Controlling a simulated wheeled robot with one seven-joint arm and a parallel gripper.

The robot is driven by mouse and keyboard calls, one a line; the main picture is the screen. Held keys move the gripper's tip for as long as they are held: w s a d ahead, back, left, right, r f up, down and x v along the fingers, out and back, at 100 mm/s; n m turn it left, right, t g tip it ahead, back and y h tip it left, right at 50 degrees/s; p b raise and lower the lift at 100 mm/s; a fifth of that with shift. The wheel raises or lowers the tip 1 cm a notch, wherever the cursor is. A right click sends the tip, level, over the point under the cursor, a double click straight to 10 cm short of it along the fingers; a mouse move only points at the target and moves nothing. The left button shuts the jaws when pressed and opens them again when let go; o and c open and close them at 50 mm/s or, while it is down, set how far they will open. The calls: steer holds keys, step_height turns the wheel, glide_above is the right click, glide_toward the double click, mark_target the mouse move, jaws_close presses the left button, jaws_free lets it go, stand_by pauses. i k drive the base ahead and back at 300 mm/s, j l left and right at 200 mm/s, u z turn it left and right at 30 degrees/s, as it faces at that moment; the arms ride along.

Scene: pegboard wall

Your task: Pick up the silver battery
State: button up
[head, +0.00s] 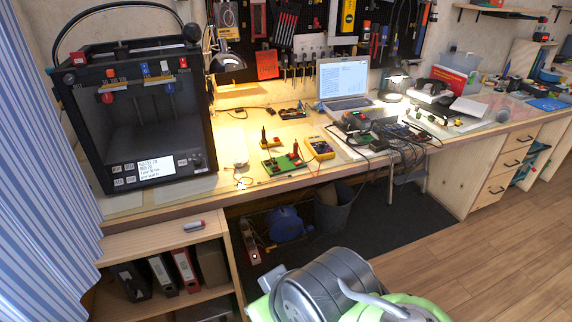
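A small silver-grey cylinder with a reddish end, which looks like the silver battery (193,226), lies on its side on the wooden top of the low shelf unit (135,240) at lower left. Nothing touches or covers it. Grey and green parts of my own arm fill the bottom middle of the head view, to the right of the shelf unit and apart from the battery. My gripper's fingers do not show.
A black 3D printer (150,110) stands on the workbench above the shelf. Binders (185,269) fill the shelf below. The bench holds a laptop (345,80), a green circuit board (283,164) and cables. A bin (333,210) stands underneath. Wooden floor (480,260) at right is clear.

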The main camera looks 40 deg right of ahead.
mark_target(189, 225)
steer(key=i+u, duration=0.25)
steer(key=u, duration=0.15)
steer(key=i+l+u, duration=0.2)
steer(key=u, duration=0.25)
steer(key=i+l+u, duration=0.2)
steer(key=u, duration=0.2)
